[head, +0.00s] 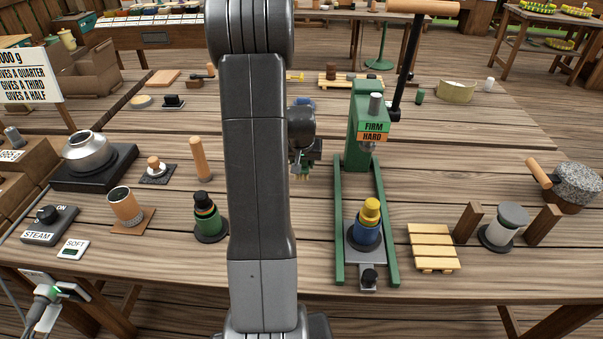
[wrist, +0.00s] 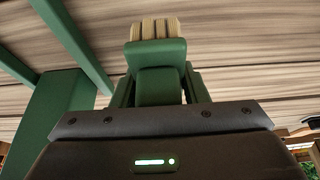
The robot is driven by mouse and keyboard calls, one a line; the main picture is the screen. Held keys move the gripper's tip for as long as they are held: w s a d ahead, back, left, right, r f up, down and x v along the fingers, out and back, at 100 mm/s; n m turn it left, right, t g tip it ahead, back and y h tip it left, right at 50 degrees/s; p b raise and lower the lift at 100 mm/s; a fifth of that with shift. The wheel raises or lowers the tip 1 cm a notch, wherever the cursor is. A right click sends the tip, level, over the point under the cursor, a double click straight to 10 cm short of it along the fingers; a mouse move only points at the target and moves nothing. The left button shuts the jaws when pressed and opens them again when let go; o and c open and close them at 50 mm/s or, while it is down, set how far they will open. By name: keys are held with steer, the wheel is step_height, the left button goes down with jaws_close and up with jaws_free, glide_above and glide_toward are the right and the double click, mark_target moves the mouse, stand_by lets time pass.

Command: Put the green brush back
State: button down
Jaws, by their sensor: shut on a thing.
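My gripper (head: 306,158) is shut on the green brush and holds it above the table, just left of the green press. In the wrist view the green brush (wrist: 156,55) lies between the fingers, its pale bristles pointing away from me. In the head view only a little of its green body and yellowish bristles (head: 301,176) shows below the gripper. My arm hides part of the table in the middle of the head view.
The green press (head: 357,130) with its long rails stands close right of my gripper; a blue and yellow piece (head: 369,225) sits between the rails. A green-banded black piece (head: 207,218) stands at left. A slatted wooden rack (head: 432,247) lies at right.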

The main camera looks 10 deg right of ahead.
steer(key=shift+f, duration=2.45)
steer(key=shift+f, duration=0.2)
steer(key=c, duration=0.8)
jaws_free()
steer(key=shift+c, duration=0.2)
steer(key=shift+r, duration=0.2)
steer(key=shift+r, duration=0.2)
steer(key=v, duration=1.1)
steer(key=shift+s+a+r, duration=0.1)
steer(key=shift+s+r, duration=0.15)
